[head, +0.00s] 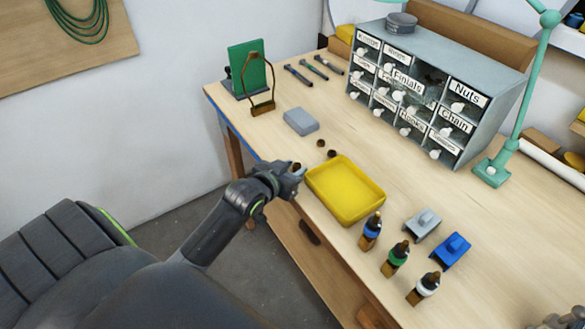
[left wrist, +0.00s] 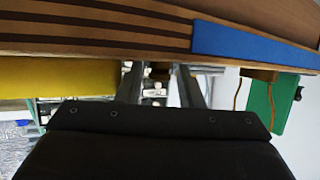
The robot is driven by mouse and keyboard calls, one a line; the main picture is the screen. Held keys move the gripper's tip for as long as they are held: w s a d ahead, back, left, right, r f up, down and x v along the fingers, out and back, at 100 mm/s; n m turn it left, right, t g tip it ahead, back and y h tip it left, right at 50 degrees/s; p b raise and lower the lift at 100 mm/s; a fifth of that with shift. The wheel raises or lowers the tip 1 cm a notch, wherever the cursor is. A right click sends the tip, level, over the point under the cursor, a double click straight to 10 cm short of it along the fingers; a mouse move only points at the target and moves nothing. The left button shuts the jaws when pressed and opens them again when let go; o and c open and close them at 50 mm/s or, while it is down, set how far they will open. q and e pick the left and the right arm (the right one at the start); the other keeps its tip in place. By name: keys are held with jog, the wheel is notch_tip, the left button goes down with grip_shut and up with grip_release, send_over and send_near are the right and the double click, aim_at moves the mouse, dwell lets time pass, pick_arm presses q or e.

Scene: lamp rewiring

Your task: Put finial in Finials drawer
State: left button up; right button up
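Two small dark brown knobs (head: 320,143) (head: 331,153), which may be finials, lie on the bench behind the yellow tray. Another small brown piece (head: 297,165) shows at my left gripper's tip. My left gripper (head: 299,172) is at the bench's front edge, left of the tray. In the left wrist view its two fingers (left wrist: 160,88) stand apart, with a small brown piece (left wrist: 160,73) seen between them, apparently touching neither.
The yellow tray (head: 345,212) looks empty. A grey box (head: 301,121) and a green panel (head: 247,67) are at the left. A green lamp arm (head: 515,120) stands beside the cabinet.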

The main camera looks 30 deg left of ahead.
pick_arm(q)
jog(key=shift+o, duration=0.5)
jog(key=shift+f+b, duration=0.15)
jog(key=shift+b, duration=0.55)
jog(key=p+v, duration=0.1)
jog(key=v, duration=1.6)
jog(key=shift+r, duration=0.45)
jog(key=shift+f, duration=0.1)
